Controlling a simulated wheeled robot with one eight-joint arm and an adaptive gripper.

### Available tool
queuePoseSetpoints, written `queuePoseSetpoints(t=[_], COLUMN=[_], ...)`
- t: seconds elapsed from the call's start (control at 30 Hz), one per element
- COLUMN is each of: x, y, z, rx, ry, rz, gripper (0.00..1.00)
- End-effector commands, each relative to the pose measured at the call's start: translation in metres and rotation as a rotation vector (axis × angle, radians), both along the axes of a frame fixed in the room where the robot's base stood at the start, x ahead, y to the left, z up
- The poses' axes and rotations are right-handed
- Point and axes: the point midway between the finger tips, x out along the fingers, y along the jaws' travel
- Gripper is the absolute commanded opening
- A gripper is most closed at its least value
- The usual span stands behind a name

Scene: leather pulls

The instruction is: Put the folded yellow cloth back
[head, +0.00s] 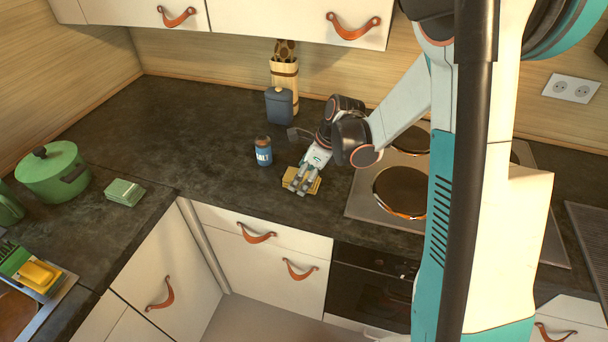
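The folded yellow cloth (316,187) is on the dark worktop, between the salt container and the hob. My gripper (298,188) reaches down over it from the upper right, with its fingers in front of the cloth and covering its middle. Yellow shows on both sides of the fingers. I cannot tell whether the fingers are closed on the cloth or only above it, nor whether the cloth touches the worktop.
A blue salt container (264,152) stands left of my gripper, with a blue-grey canister (280,106) behind. The hob (362,205) lies to the right. A green pot (52,172), a green folded stack (124,192) and a yellow block (40,275) are at left. The middle-left worktop is clear.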

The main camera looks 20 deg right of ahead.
Motion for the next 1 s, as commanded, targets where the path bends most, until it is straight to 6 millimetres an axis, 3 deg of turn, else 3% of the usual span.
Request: queuePoseSetpoints(t=[0.37, 1.0], x=[0.000, -0.025], y=[0.000, -0.034], z=[0.004, 0.105], rx=[0.000, 0.000], ry=[0.000, 0.000], rz=[0.000, -0.001], gripper=[0.73, 0.73])
